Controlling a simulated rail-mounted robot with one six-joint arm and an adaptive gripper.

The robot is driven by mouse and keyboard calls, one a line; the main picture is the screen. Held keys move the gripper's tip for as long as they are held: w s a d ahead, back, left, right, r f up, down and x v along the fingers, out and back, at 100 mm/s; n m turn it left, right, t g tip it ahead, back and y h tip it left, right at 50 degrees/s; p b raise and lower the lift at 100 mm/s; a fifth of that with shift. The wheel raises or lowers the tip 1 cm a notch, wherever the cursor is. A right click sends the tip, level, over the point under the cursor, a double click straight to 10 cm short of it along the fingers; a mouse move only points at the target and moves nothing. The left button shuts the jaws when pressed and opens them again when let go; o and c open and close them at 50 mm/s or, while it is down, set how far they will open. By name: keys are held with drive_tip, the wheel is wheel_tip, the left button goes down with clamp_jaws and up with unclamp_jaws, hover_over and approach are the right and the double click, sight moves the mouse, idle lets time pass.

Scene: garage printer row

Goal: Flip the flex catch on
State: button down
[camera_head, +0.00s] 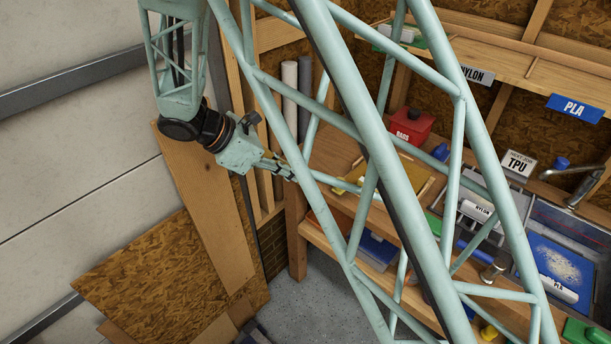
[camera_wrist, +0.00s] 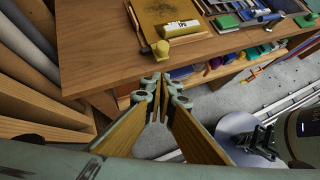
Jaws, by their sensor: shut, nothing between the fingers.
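No part in view is plainly marked as the flex catch, and I cannot tell for sure which one it is. In the wrist view a yellow block labelled TPU (camera_wrist: 182,28) lies at the edge of a brown plate (camera_wrist: 168,10) on the wooden bench. A small yellow knob-like piece (camera_wrist: 161,49) stands just in front of it, near the bench edge. My gripper (camera_wrist: 164,86) is shut and empty, in front of the bench edge and apart from the yellow pieces. In the head view my gripper (camera_head: 288,172) is left of the bench, partly behind my frame bars.
Printers labelled NYLON and PLA stand to the right. Grey and white tubes (camera_head: 290,92) and boards stand at left. A lower shelf holds blue bins (camera_head: 378,249).

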drive_tip(key=w+d+r+b+x, duration=0.1)
drive_tip(key=x, duration=1.1)
drive_tip(key=shift+d+r+b, duration=0.25)
drive_tip(key=shift+d+b, duration=0.1)
drive_tip(key=shift+d, duration=0.1)
drive_tip(key=shift+w, duration=0.1)
drive_tip(key=shift+w+d, duration=0.8)
drive_tip(key=shift+w, duration=0.2)
drive_tip(key=shift+w+d, duration=0.75)
drive_tip(key=shift+w, duration=0.25)
drive_tip(key=shift+a, duration=0.1)
